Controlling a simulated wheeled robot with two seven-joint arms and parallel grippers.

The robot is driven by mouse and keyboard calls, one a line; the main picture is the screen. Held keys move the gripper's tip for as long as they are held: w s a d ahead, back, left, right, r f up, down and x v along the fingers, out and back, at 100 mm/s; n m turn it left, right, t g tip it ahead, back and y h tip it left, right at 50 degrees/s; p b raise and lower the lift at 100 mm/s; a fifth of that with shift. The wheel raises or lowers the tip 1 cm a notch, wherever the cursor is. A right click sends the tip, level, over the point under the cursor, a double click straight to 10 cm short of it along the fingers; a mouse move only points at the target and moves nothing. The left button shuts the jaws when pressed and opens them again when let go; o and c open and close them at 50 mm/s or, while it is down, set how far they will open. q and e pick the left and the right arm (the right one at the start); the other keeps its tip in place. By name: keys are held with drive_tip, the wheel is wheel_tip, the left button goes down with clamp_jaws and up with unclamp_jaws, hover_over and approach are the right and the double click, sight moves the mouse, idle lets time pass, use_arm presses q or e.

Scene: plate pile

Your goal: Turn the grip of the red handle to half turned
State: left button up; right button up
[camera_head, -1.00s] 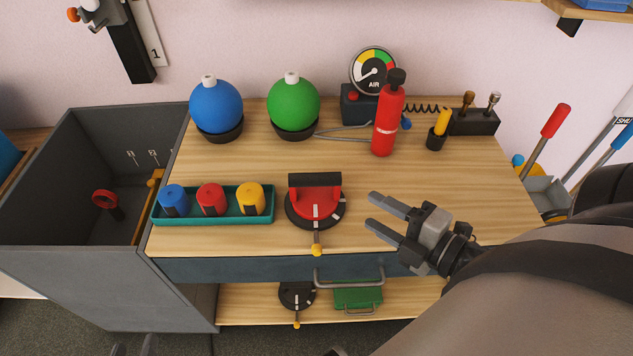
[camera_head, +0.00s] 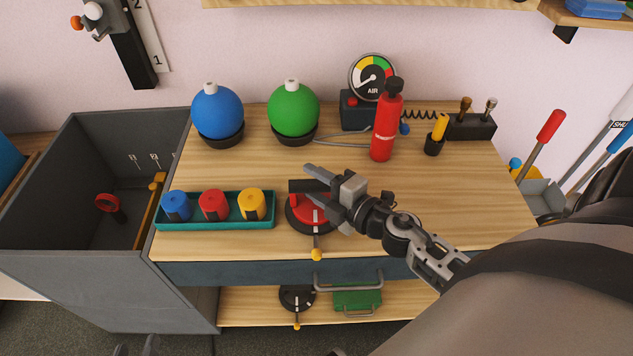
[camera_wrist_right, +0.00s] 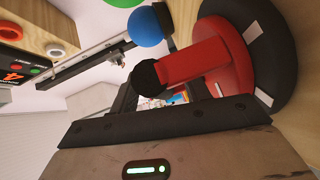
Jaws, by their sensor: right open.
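The red handle (camera_head: 299,211) stands on the bench top: a red dial on a round black base with white marks and a black-topped grip across its back. A yellow-tipped pointer (camera_head: 317,254) sticks out at its front. In the wrist view the red grip (camera_wrist_right: 195,60) with its black end shows close, just beyond the jaws. My right gripper (camera_head: 312,180) is open over the handle, its fingers hiding part of the grip and dial. I cannot tell whether they touch it. Fingertips of my left gripper (camera_head: 136,348) show apart at the bottom left edge, away from the handle.
A teal tray (camera_head: 215,225) with blue, red and yellow knobs stands left of the handle. Blue (camera_head: 217,112) and green (camera_head: 293,109) balls, a red bottle (camera_head: 386,127) and an air gauge (camera_head: 372,78) stand behind. Bench right of my right forearm is clear.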

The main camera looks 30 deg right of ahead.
drive_tip(key=shift+c, duration=0.4)
drive_tip(key=c, duration=0.9)
